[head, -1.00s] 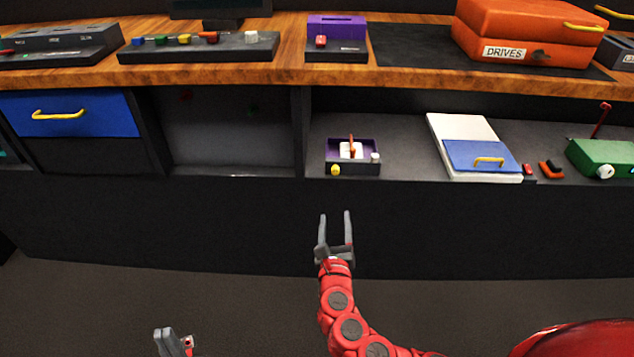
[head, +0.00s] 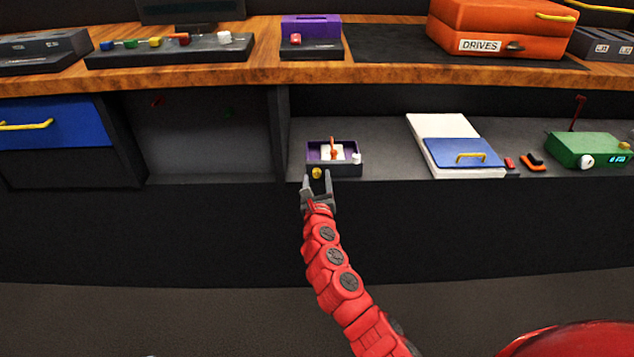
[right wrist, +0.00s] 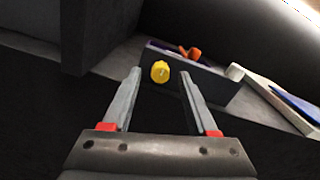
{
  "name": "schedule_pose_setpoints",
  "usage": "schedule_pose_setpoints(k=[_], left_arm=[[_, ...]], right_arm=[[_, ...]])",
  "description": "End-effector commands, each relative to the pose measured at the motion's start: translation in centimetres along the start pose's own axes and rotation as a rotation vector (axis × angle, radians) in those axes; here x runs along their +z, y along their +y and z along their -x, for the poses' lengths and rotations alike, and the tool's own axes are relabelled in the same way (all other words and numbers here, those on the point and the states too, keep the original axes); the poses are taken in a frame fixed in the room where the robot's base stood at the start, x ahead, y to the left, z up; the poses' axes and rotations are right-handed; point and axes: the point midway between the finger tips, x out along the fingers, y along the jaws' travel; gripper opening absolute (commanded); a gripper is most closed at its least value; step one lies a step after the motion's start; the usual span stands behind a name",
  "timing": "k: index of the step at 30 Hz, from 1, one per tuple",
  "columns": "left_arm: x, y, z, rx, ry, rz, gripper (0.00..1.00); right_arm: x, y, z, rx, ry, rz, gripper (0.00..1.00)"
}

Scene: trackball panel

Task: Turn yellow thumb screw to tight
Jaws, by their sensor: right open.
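The yellow thumb screw (head: 317,173) sits on the front face of a small purple and dark trackball panel (head: 349,171) on the lower shelf. My right gripper (head: 317,180) is open and just in front of the screw. In the right wrist view the yellow thumb screw (right wrist: 160,71) shows beyond and between the open fingertips (right wrist: 160,72), with nothing held. The panel also carries an orange lever (head: 333,147) over a white part and a white knob (head: 356,158). My left gripper is not in view.
A white and blue box (head: 462,152) with a yellow handle stands right of the panel. A green device (head: 588,150) is farther right. A dark divider wall (head: 279,140) stands close on the left. The wooden counter (head: 300,71) runs above.

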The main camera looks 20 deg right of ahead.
Motion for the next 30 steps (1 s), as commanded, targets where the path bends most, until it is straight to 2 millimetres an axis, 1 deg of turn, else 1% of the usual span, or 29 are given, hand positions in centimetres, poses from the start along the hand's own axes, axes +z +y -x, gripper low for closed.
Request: schedule_pose_setpoints(k=[3, 10, 11, 12, 20, 21, 30], left_arm=[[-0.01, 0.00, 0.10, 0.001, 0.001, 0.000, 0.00], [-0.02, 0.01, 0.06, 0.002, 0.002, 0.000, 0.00], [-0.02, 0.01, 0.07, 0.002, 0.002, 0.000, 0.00], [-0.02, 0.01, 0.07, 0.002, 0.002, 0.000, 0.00], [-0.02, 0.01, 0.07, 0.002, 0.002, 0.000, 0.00], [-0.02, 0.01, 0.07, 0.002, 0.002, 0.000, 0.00], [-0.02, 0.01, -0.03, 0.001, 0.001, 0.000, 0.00]], right_arm=[[0.05, -0.03, -0.36, -0.001, 0.000, -0.001, 0.59], [0.06, -0.01, -0.38, 0.000, 0.000, 0.000, 0.59], [0.06, -0.02, -0.38, 0.000, 0.000, 0.000, 0.55], [0.06, -0.01, -0.38, 0.000, 0.000, 0.000, 0.48], [0.05, -0.01, -0.37, 0.000, 0.000, 0.000, 0.01], [0.04, 0.00, -0.37, 0.000, 0.000, 0.000, 0.00], [0.07, 0.01, -0.36, 0.000, 0.000, -0.009, 0.00]])
